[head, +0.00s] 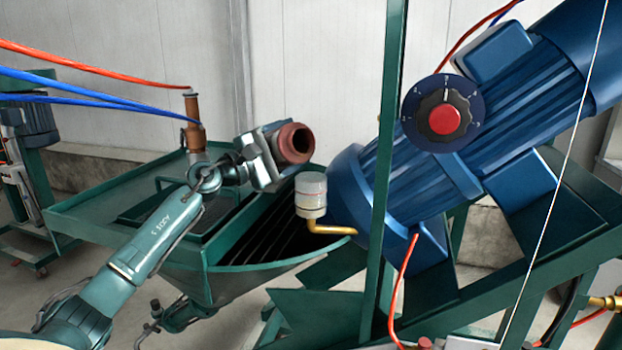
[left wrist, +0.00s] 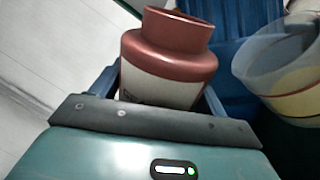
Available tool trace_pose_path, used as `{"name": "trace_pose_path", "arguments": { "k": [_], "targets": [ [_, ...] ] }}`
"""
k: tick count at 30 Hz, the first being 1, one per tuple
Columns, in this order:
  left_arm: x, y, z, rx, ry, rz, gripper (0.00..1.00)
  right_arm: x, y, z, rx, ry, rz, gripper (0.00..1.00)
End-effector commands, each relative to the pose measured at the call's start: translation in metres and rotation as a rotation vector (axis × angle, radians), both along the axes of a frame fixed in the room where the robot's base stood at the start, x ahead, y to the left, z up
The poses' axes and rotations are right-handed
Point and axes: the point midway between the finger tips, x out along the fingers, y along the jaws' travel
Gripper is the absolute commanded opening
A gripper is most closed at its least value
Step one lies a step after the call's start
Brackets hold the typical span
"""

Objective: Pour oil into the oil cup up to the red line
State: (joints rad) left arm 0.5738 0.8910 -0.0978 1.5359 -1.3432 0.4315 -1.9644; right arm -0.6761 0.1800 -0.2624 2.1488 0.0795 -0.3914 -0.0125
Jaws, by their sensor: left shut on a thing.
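My left gripper (head: 268,158) is shut on a reddish-brown oil bottle (head: 295,143), which is tilted with its open mouth toward the right. In the left wrist view the bottle (left wrist: 170,62) shows its brown neck and shoulder and a pale label, with the gripper's fingers on either side. The clear oil cup (head: 311,190) stands on a brass elbow pipe beside the blue motor, just below and right of the bottle. In the left wrist view the cup (left wrist: 285,75) holds yellowish liquid in its lower part. My right gripper is not in view.
A large blue motor (head: 480,150) with a black dial and red button (head: 445,119) fills the right. A green upright post (head: 385,200) stands right of the cup. A green hopper (head: 250,265) lies below the bottle. Blue and orange hoses cross the upper left.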

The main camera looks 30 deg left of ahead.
Motion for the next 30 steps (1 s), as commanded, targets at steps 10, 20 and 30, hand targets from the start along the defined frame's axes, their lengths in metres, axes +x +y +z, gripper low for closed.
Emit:
{"name": "trace_pose_path", "arguments": {
  "k": [10,20,30],
  "targets": [
    [-0.0002,0.0004,0.0037,0.025,-0.016,0.001,0.41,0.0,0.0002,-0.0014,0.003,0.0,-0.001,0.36],
    [-0.0003,0.0002,0.0054,0.051,-0.029,0.001,0.41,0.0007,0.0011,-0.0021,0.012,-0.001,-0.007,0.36],
    [-0.0008,-0.0009,0.0068,0.066,-0.036,0.0,0.41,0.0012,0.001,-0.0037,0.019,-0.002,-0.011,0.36]
  ]
}}
